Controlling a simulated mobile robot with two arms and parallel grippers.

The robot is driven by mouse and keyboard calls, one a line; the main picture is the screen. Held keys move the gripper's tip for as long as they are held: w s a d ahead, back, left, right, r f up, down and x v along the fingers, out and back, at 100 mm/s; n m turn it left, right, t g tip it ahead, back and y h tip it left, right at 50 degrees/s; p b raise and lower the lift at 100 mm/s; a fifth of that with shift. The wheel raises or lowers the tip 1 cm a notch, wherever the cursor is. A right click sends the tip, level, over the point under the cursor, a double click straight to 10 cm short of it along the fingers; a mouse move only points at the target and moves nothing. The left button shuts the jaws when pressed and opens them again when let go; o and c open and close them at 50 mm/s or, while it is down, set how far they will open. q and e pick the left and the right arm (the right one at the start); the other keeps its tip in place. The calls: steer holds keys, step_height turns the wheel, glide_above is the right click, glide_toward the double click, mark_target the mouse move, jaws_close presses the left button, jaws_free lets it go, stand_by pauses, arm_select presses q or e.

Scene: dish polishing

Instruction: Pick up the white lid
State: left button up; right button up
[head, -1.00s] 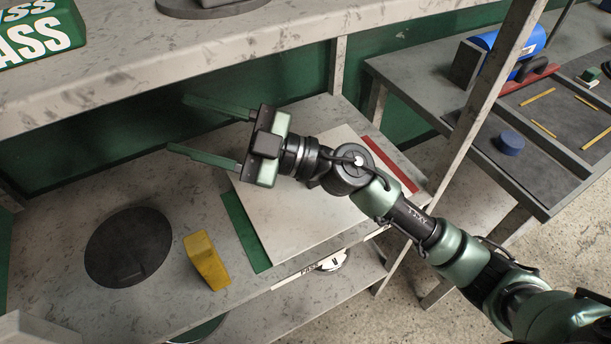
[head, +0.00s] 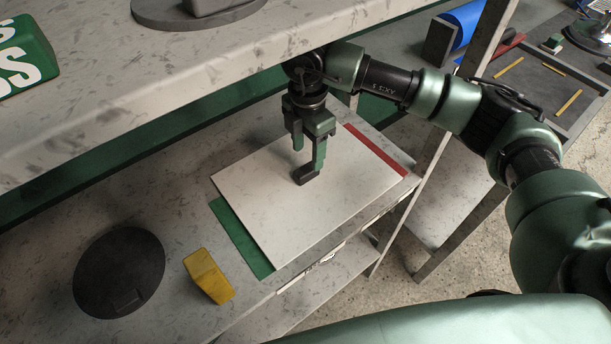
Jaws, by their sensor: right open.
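The white lid (head: 265,205) is a flat, pale square panel lying on the lower shelf, with a green strip (head: 240,238) along its left side and a red strip (head: 376,150) along its right. A small dark block (head: 307,175), which looks like its handle, is on its top. My right gripper (head: 310,160) points down over the lid, open, with its fingers close to the dark block. Whether they touch it or straddle it I cannot tell. My left gripper is out of view.
A dark round disc (head: 118,272) and a yellow block (head: 208,275) are on the shelf left of the lid. The upper shelf (head: 190,75) overhangs behind, close to my right arm. A post (head: 440,150) stands to the right, before a side bench with a blue roll (head: 461,24).

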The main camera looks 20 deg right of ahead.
mark_target(307, 169)
steer(key=f, duration=0.2)
steer(key=f+p, duration=0.1)
steer(key=shift+s+a+f, duration=0.2)
steer(key=shift+s+f, duration=0.15)
steer(key=shift+f, duration=0.55)
jaws_close()
steer(key=shift+w+r, duration=0.1)
stand_by(0.5)
